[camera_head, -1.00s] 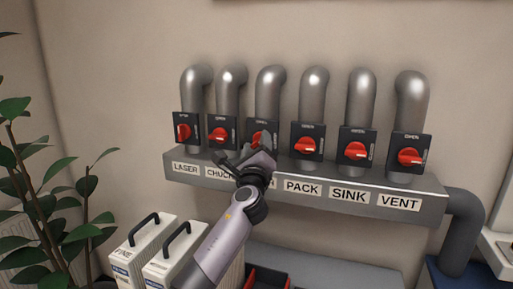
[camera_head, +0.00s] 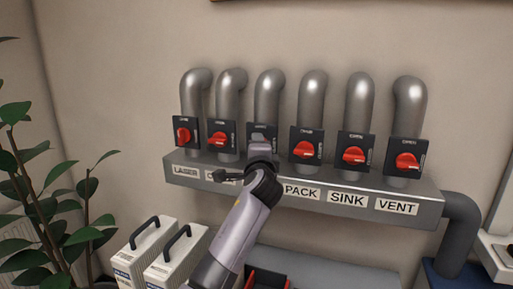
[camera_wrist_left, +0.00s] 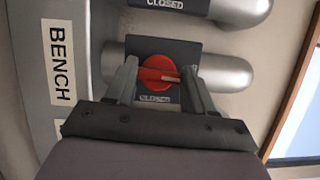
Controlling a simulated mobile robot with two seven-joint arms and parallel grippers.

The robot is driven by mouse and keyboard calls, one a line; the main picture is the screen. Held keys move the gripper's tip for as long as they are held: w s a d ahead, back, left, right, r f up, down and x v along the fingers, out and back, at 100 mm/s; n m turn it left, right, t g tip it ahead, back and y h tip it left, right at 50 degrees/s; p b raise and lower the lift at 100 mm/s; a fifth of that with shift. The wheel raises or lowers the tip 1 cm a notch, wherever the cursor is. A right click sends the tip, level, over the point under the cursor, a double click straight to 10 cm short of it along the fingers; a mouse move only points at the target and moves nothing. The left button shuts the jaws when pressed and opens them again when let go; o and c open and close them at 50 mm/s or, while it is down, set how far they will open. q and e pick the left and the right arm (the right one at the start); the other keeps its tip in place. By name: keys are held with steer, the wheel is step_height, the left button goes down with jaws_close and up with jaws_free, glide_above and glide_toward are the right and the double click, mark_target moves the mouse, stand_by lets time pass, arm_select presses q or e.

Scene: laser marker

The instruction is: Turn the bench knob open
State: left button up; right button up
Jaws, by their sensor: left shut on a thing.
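The red bench knob (camera_wrist_left: 153,68) sits on a dark plate (camera_wrist_left: 187,48) beside the BENCH label (camera_wrist_left: 58,62) in the left wrist view. Its pale pointer mark points right in that view, away from the label and not at the word CLOSED, which is printed on the plate below the knob. My left gripper (camera_wrist_left: 160,76) is shut on the knob, one finger on each side. In the head view my left gripper (camera_head: 262,146) covers the knob and the BENCH label, at the third pipe (camera_head: 269,98) from the left. My right gripper is not in view.
Similar red-knob valves stand close on both sides, including the chuck valve (camera_head: 219,139) and pack valve (camera_head: 304,149), above a grey labelled ledge (camera_head: 420,212). White cases with black handles (camera_head: 145,255) stand below left. A plant (camera_head: 45,210) is at far left.

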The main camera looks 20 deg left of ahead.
arm_select(q)
steer(key=shift+f+n+g, duration=0.1)
steer(key=shift+n+g, duration=0.2)
steer(key=shift+n, duration=0.2)
steer(key=o, duration=1)
steer(key=shift+o, duration=0.2)
steer(key=v, duration=0.7)
steer(key=shift+b, duration=0.3)
steer(key=shift+d, duration=0.1)
